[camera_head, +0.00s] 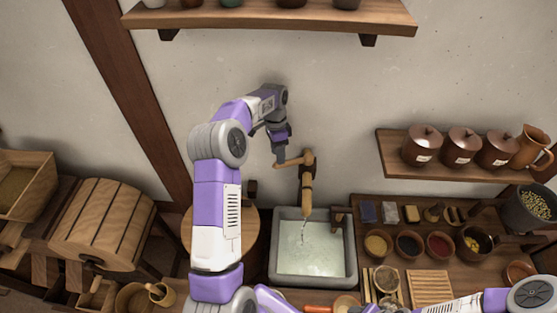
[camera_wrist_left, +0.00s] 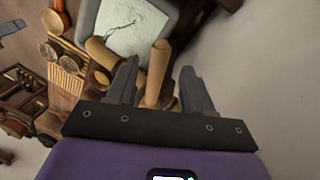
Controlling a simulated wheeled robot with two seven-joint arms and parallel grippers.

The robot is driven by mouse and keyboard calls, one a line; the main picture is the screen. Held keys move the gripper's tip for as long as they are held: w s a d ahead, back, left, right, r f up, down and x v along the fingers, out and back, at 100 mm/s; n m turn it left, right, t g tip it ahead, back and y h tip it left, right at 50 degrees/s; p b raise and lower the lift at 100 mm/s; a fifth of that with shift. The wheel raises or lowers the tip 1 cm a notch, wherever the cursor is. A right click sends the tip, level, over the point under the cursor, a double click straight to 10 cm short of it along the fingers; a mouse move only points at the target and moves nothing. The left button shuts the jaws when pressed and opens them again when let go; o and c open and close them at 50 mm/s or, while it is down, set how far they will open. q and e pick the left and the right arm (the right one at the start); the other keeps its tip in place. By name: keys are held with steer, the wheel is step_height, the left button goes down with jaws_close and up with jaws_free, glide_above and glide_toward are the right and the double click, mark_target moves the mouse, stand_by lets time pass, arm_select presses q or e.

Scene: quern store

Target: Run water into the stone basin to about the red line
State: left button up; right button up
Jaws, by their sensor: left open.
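A wooden tap (camera_head: 306,187) stands out from the wall above the grey stone basin (camera_head: 350,275), with a crosswise wooden handle (camera_head: 292,160) on top. A thin stream of water falls from its spout into the basin, and pale water (camera_head: 312,255) covers the basin floor. I cannot make out the red line. My left gripper (camera_head: 279,157) is open at the left end of the handle. In the left wrist view my gripper (camera_wrist_left: 160,68) has the wooden handle (camera_wrist_left: 157,75) between its spread fingers, with gaps beside it. My right gripper is outside the views.
Bowls of coloured powder (camera_head: 408,243) and a slatted wooden board (camera_head: 422,288) lie right of the basin. A shelf with lidded jars (camera_head: 461,145) is on the right wall. A wooden drum (camera_head: 100,225) stands at left. A high shelf (camera_head: 270,20) runs above.

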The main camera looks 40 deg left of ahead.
arm_select(q)
steer(key=shift+w+a+r, duration=0.1)
steer(key=shift+a+r, duration=0.05)
steer(key=shift+r, duration=0.7)
steer(key=shift+w+a+r, duration=0.1)
steer(key=shift+r, duration=0.75)
stand_by(6.3)
